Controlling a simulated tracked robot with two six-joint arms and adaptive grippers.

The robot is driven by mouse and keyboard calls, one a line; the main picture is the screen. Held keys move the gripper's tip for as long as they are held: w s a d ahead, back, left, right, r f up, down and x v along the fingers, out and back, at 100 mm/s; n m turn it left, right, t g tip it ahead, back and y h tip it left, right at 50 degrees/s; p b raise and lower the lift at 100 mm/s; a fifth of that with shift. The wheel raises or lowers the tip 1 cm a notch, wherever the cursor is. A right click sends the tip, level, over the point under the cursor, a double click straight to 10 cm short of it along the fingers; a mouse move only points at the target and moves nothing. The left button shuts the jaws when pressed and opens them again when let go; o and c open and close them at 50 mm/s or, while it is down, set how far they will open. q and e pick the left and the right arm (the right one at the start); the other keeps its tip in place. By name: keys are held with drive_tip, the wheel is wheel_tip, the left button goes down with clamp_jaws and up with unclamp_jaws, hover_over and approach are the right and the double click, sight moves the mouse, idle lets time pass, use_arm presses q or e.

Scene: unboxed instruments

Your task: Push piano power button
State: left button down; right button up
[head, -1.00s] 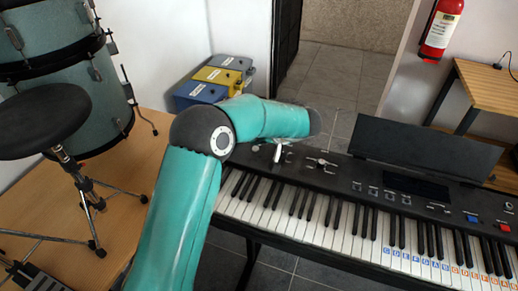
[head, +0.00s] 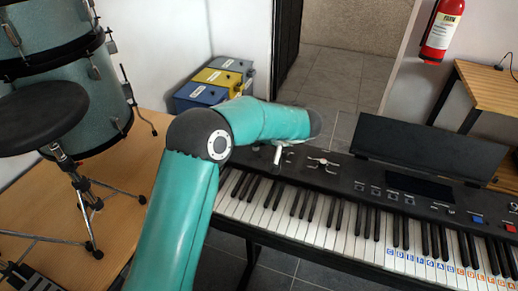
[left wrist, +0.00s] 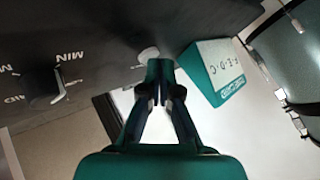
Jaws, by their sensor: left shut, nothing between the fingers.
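The black piano keyboard (head: 330,185) runs from the centre to the lower right in the head view. My left arm comes over its left end, and its own forearm hides most of the left gripper there. In the left wrist view my left gripper (left wrist: 160,66) is shut and empty. Its tips are beside a small round pale button (left wrist: 149,55) on the black panel, partly overlapping its lower edge in the picture. I cannot tell whether they touch it. A dark knob (left wrist: 43,88) marked MIN and MID is on the panel to the left. My right gripper is not in view.
A drum set with a stool (head: 42,118) stands at the left on a wooden floor. Labelled boxes (head: 205,93) sit by the wall behind my arm. A music stand (head: 415,145) rises behind the keyboard. A wooden table (head: 490,85) is at the right.

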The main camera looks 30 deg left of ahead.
sight(257, 149)
use_arm(q)
drive_tip(key=shift+f, duration=0.2)
drive_tip(key=shift+r, duration=0.7)
drive_tip(key=shift+r+p, duration=1)
drive_tip(key=shift+r, duration=2)
